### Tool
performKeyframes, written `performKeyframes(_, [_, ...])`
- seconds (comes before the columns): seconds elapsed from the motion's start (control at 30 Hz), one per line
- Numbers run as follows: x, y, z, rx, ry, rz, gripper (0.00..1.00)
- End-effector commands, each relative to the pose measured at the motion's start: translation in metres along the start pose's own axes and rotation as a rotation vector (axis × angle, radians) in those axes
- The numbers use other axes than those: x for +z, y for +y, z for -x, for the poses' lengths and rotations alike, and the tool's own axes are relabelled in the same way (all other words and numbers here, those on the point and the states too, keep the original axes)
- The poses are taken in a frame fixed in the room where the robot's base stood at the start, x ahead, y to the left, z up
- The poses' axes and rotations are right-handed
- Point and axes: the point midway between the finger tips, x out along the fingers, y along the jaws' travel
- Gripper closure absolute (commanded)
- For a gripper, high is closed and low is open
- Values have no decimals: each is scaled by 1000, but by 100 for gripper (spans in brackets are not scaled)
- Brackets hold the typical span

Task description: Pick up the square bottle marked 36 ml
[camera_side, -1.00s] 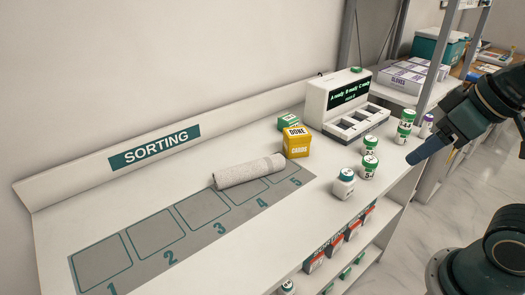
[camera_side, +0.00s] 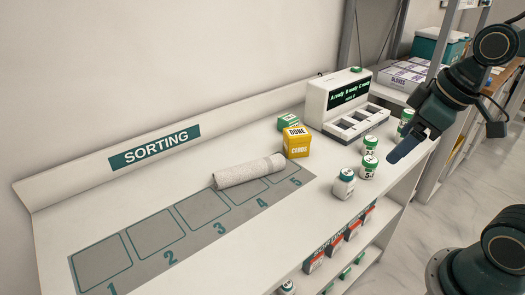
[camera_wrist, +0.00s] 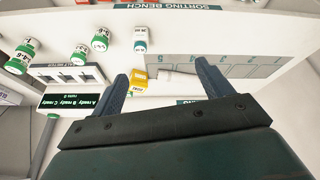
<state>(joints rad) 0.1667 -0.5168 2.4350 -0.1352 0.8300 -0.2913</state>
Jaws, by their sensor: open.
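A white bottle with a teal cap (camera_side: 343,184) stands upright near the bench's front edge. Its side-view label is too small to read. In the wrist view the white, straight-sided bottle with a teal band (camera_wrist: 140,40) seems to be the same one, with small print that looks like 36 ml. My gripper (camera_side: 398,154) is open and empty, above and to the right of this bottle. In the wrist view the fingers of my gripper (camera_wrist: 161,68) are spread apart, with the bottle beyond them and a little left.
Green-capped bottles (camera_side: 370,145) (camera_side: 368,168) stand close behind the teal-capped one; another (camera_side: 406,117) is partly behind my gripper. A device with slots (camera_side: 345,105), a yellow box (camera_side: 297,142), a green box (camera_side: 289,122) and a rolled cloth (camera_side: 248,171) are farther back. The numbered mat (camera_side: 150,245) is otherwise clear.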

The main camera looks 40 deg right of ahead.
Motion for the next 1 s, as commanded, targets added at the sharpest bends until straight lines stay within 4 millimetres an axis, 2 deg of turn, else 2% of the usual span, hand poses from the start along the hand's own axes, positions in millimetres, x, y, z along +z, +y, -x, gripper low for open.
performKeyframes(0.33, [-24,38,-48,-106,-53,228,21])
performKeyframes(0.7, [-31,82,-100,-237,-15,424,21])
performKeyframes(1.0, [-30,96,-116,-272,18,483,21])
